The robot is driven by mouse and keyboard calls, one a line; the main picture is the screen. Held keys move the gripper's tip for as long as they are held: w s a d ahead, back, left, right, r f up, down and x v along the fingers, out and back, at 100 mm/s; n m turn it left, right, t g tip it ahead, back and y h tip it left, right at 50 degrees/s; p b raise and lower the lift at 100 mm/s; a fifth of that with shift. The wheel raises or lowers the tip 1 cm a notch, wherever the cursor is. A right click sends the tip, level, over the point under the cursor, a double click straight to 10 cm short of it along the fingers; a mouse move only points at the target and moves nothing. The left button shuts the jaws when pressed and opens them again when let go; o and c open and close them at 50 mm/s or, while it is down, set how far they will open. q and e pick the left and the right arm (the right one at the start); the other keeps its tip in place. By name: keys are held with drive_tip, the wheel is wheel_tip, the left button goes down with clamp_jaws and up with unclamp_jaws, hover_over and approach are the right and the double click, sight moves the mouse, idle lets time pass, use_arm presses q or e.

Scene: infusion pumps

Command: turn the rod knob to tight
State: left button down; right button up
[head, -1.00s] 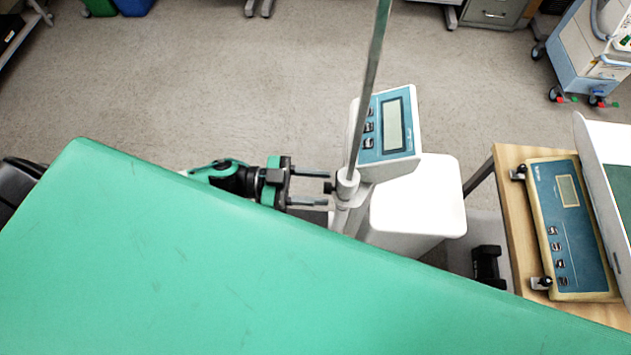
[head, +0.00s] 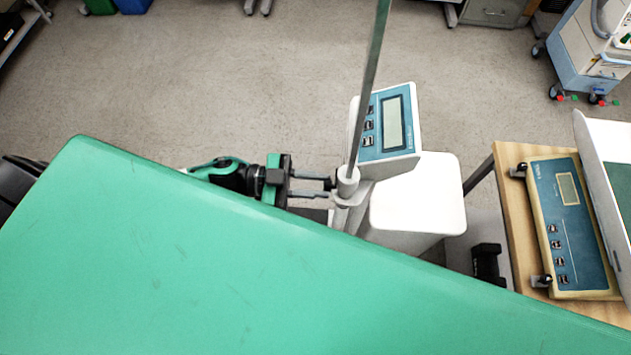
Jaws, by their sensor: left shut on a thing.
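An infusion pump with a blue-green face and grey screen (head: 391,122) is mounted beside a tall metal rod (head: 370,85). The rod passes through a white collar (head: 346,185). The small dark rod knob (head: 329,184) sits on the left side of this collar, mostly covered by my fingers. My left gripper (head: 326,186) comes in from the left and is shut on the knob. The knob's exact angle cannot be made out. My right gripper is not in view.
A white housing (head: 418,195) stands right of the rod. At the right, a wooden table (head: 508,160) holds another blue-faced device (head: 580,225). A black object (head: 487,264) is left of that table. Open floor (head: 230,75) lies behind. The lower part of the view is blocked.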

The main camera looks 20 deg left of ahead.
use_arm(q)
drive_tip(key=shift+m+b, duration=1.5)
drive_tip(key=shift+m, duration=3.9)
drive_tip(key=c, duration=1.2)
unclamp_jaws()
drive_tip(key=shift+a, duration=0.1)
